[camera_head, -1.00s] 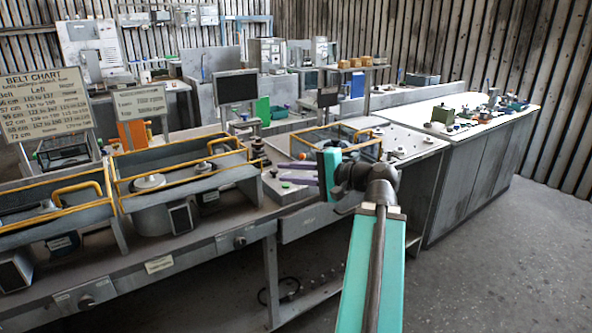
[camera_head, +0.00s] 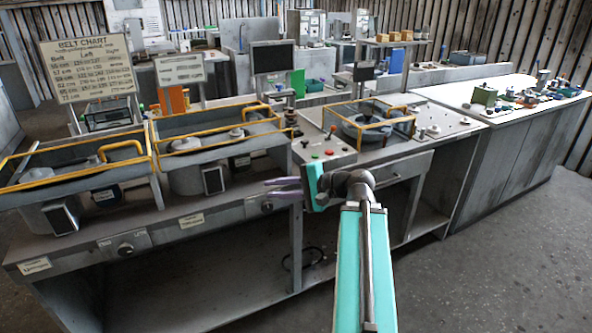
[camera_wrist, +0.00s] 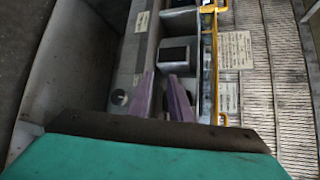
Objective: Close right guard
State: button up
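Several yellow-railed guards stand along the bench. The rightmost guard (camera_head: 401,120) surrounds a round grey housing (camera_head: 366,126). Another guard (camera_head: 215,132), with a yellow loop handle, stands over the middle housing, and a third guard (camera_head: 75,178) is at the left. I cannot tell which one is the task's right guard or how far each is shut. My gripper (camera_head: 267,187) is in front of the bench's front edge, below the middle guard's right end. Its purple fingers are apart and empty. In the wrist view, my gripper (camera_wrist: 163,84) also shows a gap between its fingers; a yellow rail (camera_wrist: 214,65) runs to their right.
A control panel (camera_head: 322,150) with red and green buttons lies between the middle and right housings. The bench front (camera_head: 210,228) is close to my arm. A side bench (camera_head: 495,145) with small parts stands at the right. Open floor (camera_head: 500,260) lies at the lower right.

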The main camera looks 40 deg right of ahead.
jog(key=s+a+f+n+g+y, duration=0.1)
jog(key=a+f+g, duration=0.3)
jog(key=a+f, duration=0.85)
jog(key=s+a+f+n+g+y, duration=0.15)
jog(key=a+f+g, duration=0.25)
jog(key=a+f, duration=0.9)
jog(key=s+a+f+n+g+h, duration=0.2)
jog(key=s+a+f+n+g, duration=0.15)
jog(key=s+f, duration=0.75)
jog(key=s+a+f+n+g+h, duration=0.3)
jog(key=s+f, duration=0.5)
jog(key=f, duration=0.6)
jog(key=s+d+f+n+g+h, duration=0.3)
jog(key=s+d+f+n+h, duration=0.2)
jog(key=s+d+f, duration=0.3)
jog(key=shift+s+n, duration=0.3)
jog(key=shift+s, duration=0.75)
